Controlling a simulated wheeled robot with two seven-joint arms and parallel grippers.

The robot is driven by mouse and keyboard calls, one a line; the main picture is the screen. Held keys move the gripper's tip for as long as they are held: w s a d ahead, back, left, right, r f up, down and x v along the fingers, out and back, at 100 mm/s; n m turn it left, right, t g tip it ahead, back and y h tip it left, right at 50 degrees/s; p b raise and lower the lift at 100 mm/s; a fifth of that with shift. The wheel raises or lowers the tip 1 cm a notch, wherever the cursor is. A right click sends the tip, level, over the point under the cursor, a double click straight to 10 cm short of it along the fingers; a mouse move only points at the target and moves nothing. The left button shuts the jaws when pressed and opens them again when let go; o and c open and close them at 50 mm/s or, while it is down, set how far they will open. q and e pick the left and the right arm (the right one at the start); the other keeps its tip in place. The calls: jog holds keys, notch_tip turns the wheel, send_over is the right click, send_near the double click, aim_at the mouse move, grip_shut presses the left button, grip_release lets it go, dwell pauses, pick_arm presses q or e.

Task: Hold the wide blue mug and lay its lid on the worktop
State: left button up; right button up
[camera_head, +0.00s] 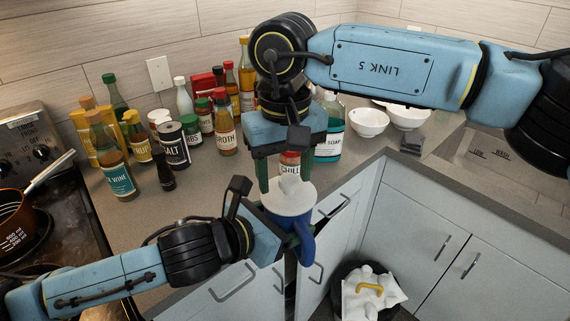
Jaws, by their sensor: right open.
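The wide blue mug (306,246) is in the middle of the head view, in front of the worktop's edge and clear of any surface. My left gripper (288,238) comes in from the left and is shut on the mug; its fingertips are partly hidden. The grey worktop (210,195) has bare room left of the mug.
Several bottles and jars, including a salt jar (173,146) and a wine bottle (112,160), crowd the back. A soap bottle (329,130) and white bowls (369,123) stand right. The stove with an orange pot (12,215) is left. A bin (345,272) stands below.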

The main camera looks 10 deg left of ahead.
jog(key=c, duration=1.2)
jog(key=shift+r, duration=0.2)
jog(key=shift+r, duration=0.9)
jog(key=shift+d+r, duration=0.1)
jog(key=shift+r, duration=0.05)
